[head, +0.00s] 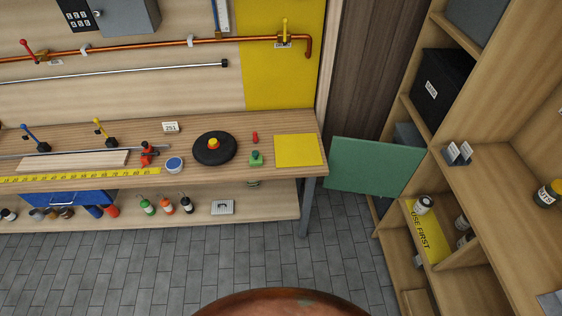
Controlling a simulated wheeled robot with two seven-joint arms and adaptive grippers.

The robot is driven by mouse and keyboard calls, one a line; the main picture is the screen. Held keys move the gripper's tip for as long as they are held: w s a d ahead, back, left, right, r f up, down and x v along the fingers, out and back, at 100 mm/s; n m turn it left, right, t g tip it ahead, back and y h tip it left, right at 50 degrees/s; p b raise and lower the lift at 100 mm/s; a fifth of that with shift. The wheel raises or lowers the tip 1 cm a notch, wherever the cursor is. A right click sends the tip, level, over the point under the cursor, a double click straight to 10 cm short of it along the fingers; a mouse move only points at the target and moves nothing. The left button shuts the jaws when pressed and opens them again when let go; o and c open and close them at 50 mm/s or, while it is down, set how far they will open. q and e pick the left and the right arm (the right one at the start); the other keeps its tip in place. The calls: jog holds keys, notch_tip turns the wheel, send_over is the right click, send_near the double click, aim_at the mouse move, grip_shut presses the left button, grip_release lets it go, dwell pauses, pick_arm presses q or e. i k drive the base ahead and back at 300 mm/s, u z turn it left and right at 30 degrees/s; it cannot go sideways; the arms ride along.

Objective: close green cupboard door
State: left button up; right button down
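The green cupboard door (375,168) is a flat panel at the right of centre in the head view. It stands open, sticking out to the left from the wooden shelf unit (437,170) toward the right end of the workbench. Its right edge is beside the unit's front; the hinge is not clear to see. No handle shows on the face toward me. The opening behind the door is partly hidden by it. Neither of my grippers is in view.
The workbench (225,177) stands at the left, with its leg (307,207) near the door's left edge. A shelf marked "USE FIRST" (424,236) holds small jars (423,204) below the door's right side. Grey tiled floor (150,260) is clear in front.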

aim_at(357, 166)
jog(key=z, duration=0.1)
jog(key=k, duration=0.3)
jog(key=u, duration=1.2)
jog(key=i, duration=0.9)
jog(key=z, duration=1.1)
jog(key=i, duration=0.85)
jog(key=z, duration=1)
